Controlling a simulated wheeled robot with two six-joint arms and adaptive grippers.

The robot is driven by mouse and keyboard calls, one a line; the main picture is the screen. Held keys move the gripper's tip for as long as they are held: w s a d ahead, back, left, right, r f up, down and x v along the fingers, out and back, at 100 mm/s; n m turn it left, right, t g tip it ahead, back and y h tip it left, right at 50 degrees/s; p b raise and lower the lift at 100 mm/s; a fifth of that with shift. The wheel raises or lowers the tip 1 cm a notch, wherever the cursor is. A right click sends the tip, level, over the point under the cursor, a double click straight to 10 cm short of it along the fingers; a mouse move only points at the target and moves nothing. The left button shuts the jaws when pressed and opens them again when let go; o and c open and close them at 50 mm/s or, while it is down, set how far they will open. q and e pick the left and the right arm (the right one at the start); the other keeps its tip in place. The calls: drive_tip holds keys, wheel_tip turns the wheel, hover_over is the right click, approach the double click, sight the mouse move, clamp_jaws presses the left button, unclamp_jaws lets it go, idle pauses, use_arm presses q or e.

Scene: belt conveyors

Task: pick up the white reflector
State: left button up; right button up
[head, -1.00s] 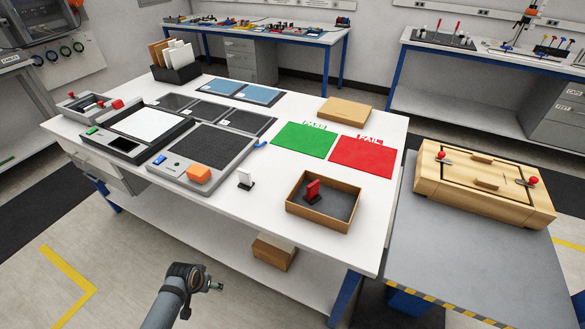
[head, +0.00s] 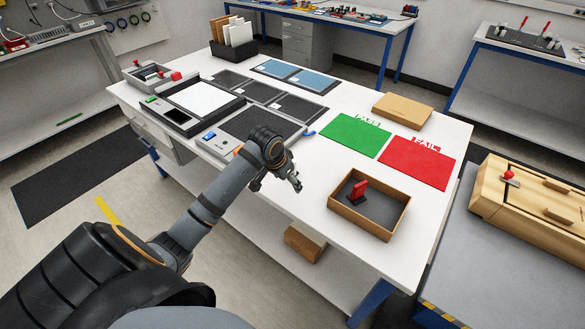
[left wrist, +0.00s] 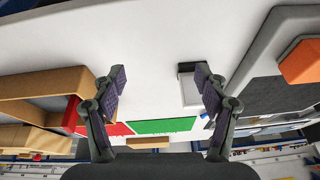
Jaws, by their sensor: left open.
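The white reflector (left wrist: 189,90), a pale upright plate on a black foot, shows in the left wrist view. It stands on the white table between my open fingers, closer to the right finger, which partly covers it. In the head view my arm and gripper hide it. My left gripper (head: 296,183) is open and empty in front of the table's middle; its two spread fingers also show in the left wrist view (left wrist: 161,85). I cannot tell whether a finger touches the reflector. My right gripper is in neither view.
A wooden box (head: 362,228) with a red reflector (head: 358,190) inside stands to the right on the white table (head: 300,220). Behind are a green PASS mat (head: 354,135) and a red FAIL mat (head: 417,163). A dark-topped device (head: 262,125) and an orange block (left wrist: 302,62) are close by.

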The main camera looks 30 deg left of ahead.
use_arm(q)
drive_tip(key=w+a+r, duration=0.5)
drive_tip(key=r, duration=0.1)
drive_tip(key=shift+n, duration=0.3)
drive_tip(key=x, duration=1)
drive_tip(key=shift+w+d+f+p, duration=0.1)
drive_tip(key=shift+w+p, duration=0.1)
drive_tip(key=shift+p, duration=0.15)
drive_tip(key=c, duration=1.2)
drive_tip(key=shift+c, duration=0.2)
drive_tip(key=shift+r+t, duration=0.3)
drive_tip(key=shift+r, duration=0.3)
drive_tip(key=s+d+r+b, duration=0.1)
drive_tip(key=s+d+r, duration=0.7)
drive_tip(key=s+r, duration=0.3)
drive_tip(key=shift+s+d+r+b, duration=0.2)
drive_tip(key=shift+r+b, duration=0.1)
drive_tip(key=shift+r, duration=0.15)
